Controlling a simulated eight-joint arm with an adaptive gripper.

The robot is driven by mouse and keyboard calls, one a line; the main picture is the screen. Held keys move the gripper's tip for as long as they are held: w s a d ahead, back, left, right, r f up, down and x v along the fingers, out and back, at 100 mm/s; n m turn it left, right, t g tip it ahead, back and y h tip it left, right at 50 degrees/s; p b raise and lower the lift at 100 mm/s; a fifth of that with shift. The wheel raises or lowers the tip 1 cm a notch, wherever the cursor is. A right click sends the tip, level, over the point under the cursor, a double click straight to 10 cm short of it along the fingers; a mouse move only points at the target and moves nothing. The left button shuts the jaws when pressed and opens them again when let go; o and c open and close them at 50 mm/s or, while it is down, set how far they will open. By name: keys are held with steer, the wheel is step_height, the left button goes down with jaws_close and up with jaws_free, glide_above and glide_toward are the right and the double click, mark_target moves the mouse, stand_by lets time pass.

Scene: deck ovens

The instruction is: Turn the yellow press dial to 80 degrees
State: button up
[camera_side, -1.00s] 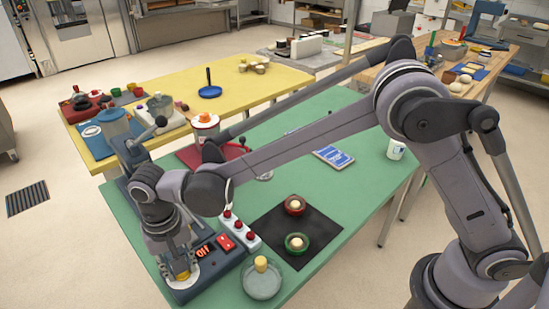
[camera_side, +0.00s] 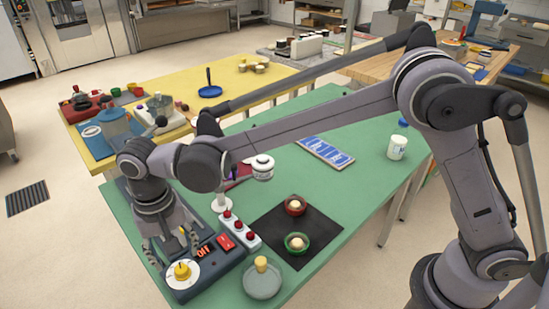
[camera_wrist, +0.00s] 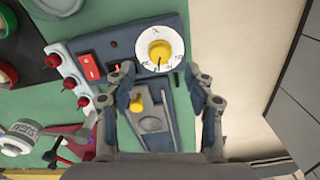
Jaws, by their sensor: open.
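The press unit (camera_side: 215,272) is a dark blue box at the near left corner of the green table. Its yellow dial (camera_side: 182,270) sits on a white scale plate and also shows in the wrist view (camera_wrist: 159,51). A dark mark is on the dial's lower side in the wrist view; its exact setting is too small to read. A red display (camera_side: 203,250) reads "Off". My gripper (camera_side: 170,249) is open, over the unit behind the dial. In the wrist view my gripper (camera_wrist: 157,73) has its fingers spread, with the dial beyond the tips. Nothing is held.
A second yellow knob (camera_wrist: 137,102) lies between my fingers in the wrist view. A glass dish (camera_side: 262,283) and a black mat (camera_side: 268,222) with two bowls stand to the right.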

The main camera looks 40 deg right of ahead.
mark_target(182, 267)
step_height(182, 267, up, 7)
stand_by(0.3)
steer(key=s+d+r+n+t+y, duration=0.1)
steer(key=d+r, duration=0.2)
steer(key=d, duration=0.6)
steer(key=s+d+r+t, duration=0.1)
steer(key=d+r+t, duration=0.1)
steer(key=d, duration=0.7)
steer(key=s+d+f+t, duration=0.2)
steer(key=s+d, duration=0.3)
steer(key=d, duration=0.3)
steer(key=s+d+f+n+t+h, duration=0.1)
steer(key=s+d+f+t, duration=0.1)
steer(key=s+d, duration=0.3)
steer(key=d, duration=0.3)
steer(key=shift+d+f+n, duration=0.3)
steer(key=shift+d+f, duration=0.05)
steer(key=shift+f, duration=0.05)
